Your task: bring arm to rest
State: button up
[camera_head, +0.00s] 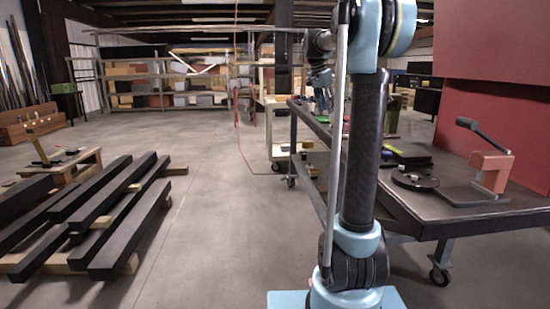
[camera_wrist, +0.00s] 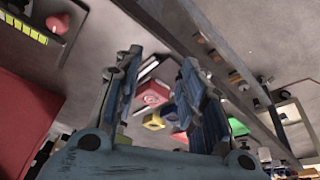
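My arm (camera_head: 362,150) rises from its light-blue base in the head view, with a dark forearm tube and light-blue joints. Its upper part bends back over the dark workbench (camera_head: 455,205). My gripper shows in the wrist view (camera_wrist: 160,65) with its two blue-grey fingers spread apart. Nothing is held between the fingers. Beyond the gap lie a red item (camera_wrist: 151,93) and a yellow item (camera_wrist: 153,121), apart from the fingers. In the head view the gripper is small and partly hidden, so its fingers cannot be made out there.
A red-and-black device (camera_head: 490,170) stands on the bench, close to the right of my arm. A cart (camera_head: 283,150) stands beyond the bench. Black beams (camera_head: 130,230) lie on pallets at left. Shelves (camera_head: 165,88) line the back. The floor between is clear.

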jog(key=s+a+f+n+y, duration=0.1)
jog(key=s+f+n, duration=0.2)
jog(key=s+f, duration=0.7)
jog(key=s+a+f+n+y, duration=0.1)
jog(key=s+f+n, duration=0.3)
jog(key=s+f, duration=0.7)
jog(key=s+a+f+n+y, duration=0.1)
jog(key=s+a+f+n, duration=0.2)
jog(key=s+f, duration=0.8)
jog(key=s+n, duration=0.1)
jog(key=s, duration=0.9)
jog(key=shift+a+f, duration=0.15)
jog(key=shift+w+f, duration=0.2)
jog(key=shift+w, duration=0.2)
